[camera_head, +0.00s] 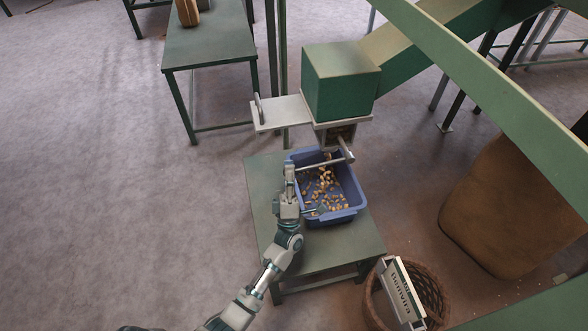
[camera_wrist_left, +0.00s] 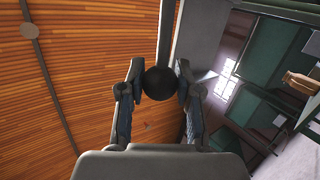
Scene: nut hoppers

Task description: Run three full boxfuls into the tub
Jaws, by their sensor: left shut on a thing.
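The blue tub (camera_head: 347,214) sits on a low green table under the hopper and holds scattered nuts (camera_head: 323,190). A few nuts show at the outlet just above the tub. The green hopper box (camera_head: 341,82) has a pale slide plate (camera_head: 280,113) sticking out to its left, with an upright handle (camera_head: 259,108). Below is a small metal box (camera_head: 335,134) with a lever rod (camera_head: 325,163) reaching left. My left gripper (camera_head: 290,171) is at the rod's left end, beside the tub. In the left wrist view its fingers close on a black ball knob (camera_wrist_left: 160,83). My right gripper is out of view.
The low table (camera_head: 262,195) has bare room left of the tub. A wicker basket (camera_head: 375,302) with a white lettered board (camera_head: 401,293) stands front right. A large brown sack (camera_head: 495,210) stands right. Another green table (camera_head: 208,48) is at the back left.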

